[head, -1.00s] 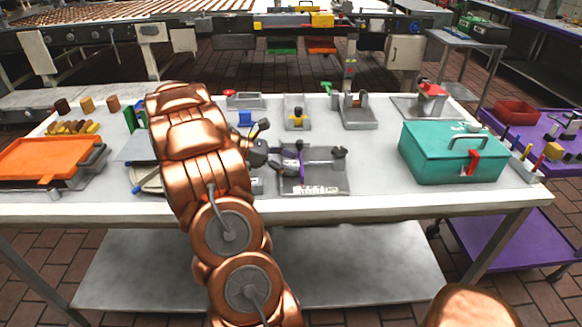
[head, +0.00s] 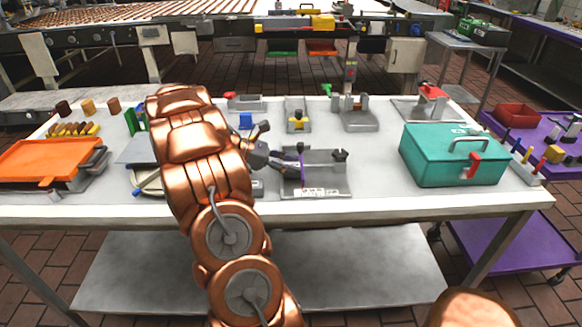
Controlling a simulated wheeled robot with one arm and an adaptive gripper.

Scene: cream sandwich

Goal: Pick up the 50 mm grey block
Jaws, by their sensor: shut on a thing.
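My gripper (head: 299,162) reaches in from the left over a grey fixture (head: 325,188) at the front middle of the table. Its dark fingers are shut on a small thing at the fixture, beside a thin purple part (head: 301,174). The held piece is mostly hidden by the fingers and too small to make out clearly; it fits the grey block. I cannot tell whether it is clear of the fixture. My copper arm covers the table left of the gripper.
A teal toolbox (head: 440,166) stands to the right on the table (head: 375,203). Grey fixtures with a yellow part (head: 298,122) and a clamp (head: 357,116) stand behind. An orange tray (head: 40,160) lies at the left. The table between the fixture and toolbox is clear.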

